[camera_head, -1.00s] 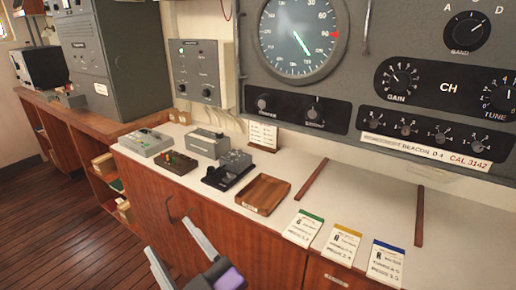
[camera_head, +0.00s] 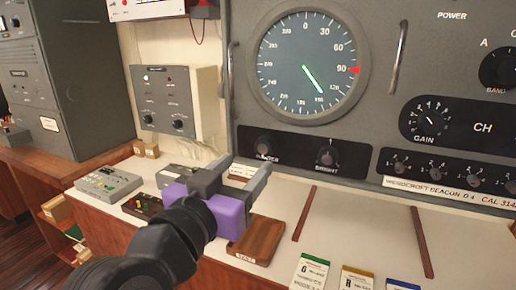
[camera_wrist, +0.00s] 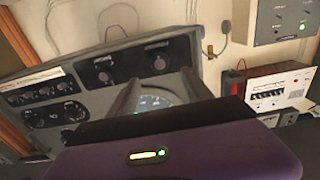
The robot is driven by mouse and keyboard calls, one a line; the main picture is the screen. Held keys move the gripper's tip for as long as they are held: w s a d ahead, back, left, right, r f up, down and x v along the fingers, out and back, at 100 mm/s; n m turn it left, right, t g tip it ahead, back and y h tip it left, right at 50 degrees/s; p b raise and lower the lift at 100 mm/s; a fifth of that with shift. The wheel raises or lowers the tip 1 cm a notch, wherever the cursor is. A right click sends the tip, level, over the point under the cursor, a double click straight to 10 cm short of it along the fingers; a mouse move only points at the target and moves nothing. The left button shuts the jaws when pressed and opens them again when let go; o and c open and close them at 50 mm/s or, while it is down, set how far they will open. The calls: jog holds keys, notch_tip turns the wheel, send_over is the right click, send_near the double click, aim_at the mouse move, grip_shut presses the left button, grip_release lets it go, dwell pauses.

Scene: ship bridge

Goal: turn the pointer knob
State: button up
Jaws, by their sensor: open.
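Two black knobs sit on a dark strip below the round dial (camera_head: 307,66). The left one (camera_head: 263,147), whose label is partly hard to read, is the likely pointer knob; it also shows in the wrist view (camera_wrist: 160,63). The right one, marked BRIGHT (camera_head: 327,158), also shows in the wrist view (camera_wrist: 105,78). My gripper (camera_head: 248,164) is open and empty, with its fingers pointing toward the panel just below and left of the left knob. I see no contact with the knob. In the wrist view the scene appears upside down.
A GAIN knob (camera_head: 430,122) and a row of small knobs are to the right. A vertical handle (camera_head: 232,70) stands left of the dial. A wooden tray (camera_head: 257,243), small devices and cards lie on the white counter (camera_head: 340,225) below.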

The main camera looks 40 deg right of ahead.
aim_at(263, 149)
jog(key=shift+p+x, duration=0.8)
jog(key=shift+x, duration=3.1)
jog(key=shift+f, duration=0.15)
grip_shut()
